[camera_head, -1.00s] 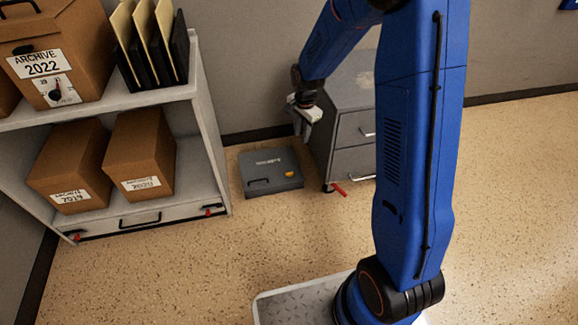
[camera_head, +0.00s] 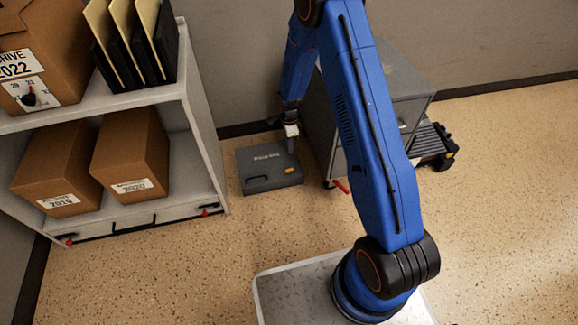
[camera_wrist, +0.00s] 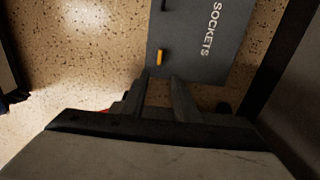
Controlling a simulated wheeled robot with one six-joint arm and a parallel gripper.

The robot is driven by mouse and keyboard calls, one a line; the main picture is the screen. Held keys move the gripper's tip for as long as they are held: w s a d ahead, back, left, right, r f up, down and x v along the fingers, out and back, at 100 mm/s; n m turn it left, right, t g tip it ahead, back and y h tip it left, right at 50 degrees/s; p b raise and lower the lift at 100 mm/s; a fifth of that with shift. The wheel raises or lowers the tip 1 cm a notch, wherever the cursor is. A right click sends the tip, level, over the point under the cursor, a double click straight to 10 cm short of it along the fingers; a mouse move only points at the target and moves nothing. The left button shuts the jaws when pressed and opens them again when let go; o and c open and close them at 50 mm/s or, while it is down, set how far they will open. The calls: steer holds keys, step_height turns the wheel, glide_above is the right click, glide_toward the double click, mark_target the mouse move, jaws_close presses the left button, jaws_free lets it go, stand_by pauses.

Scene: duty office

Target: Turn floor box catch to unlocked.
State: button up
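The floor box (camera_head: 255,168) is a flat dark grey box on the floor between the shelf and the cabinet. The wrist view shows its lid (camera_wrist: 191,45) with the word SOCKETS. Its catch (camera_head: 289,170) is a small yellow-orange tab near the box's front right corner. In the wrist view the catch (camera_wrist: 160,57) lies just beyond my fingertips, roughly in line with the gap between them. My gripper (camera_wrist: 161,77) is open, with two dark fingers apart and nothing between them. In the head view my gripper (camera_head: 291,143) hangs above the box's right side, pointing down.
A grey shelf unit (camera_head: 201,115) with archive boxes stands left of the floor box. A grey cabinet (camera_head: 400,75) with a red caster lever (camera_head: 341,186) stands close on the right, partly behind my arm. Speckled floor (camera_head: 190,260) in front is clear.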

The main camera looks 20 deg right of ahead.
mark_target(289, 171)
step_height(289, 171, down, 17)
steer(key=shift+r, duration=0.15)
stand_by(0.5)
jaws_close()
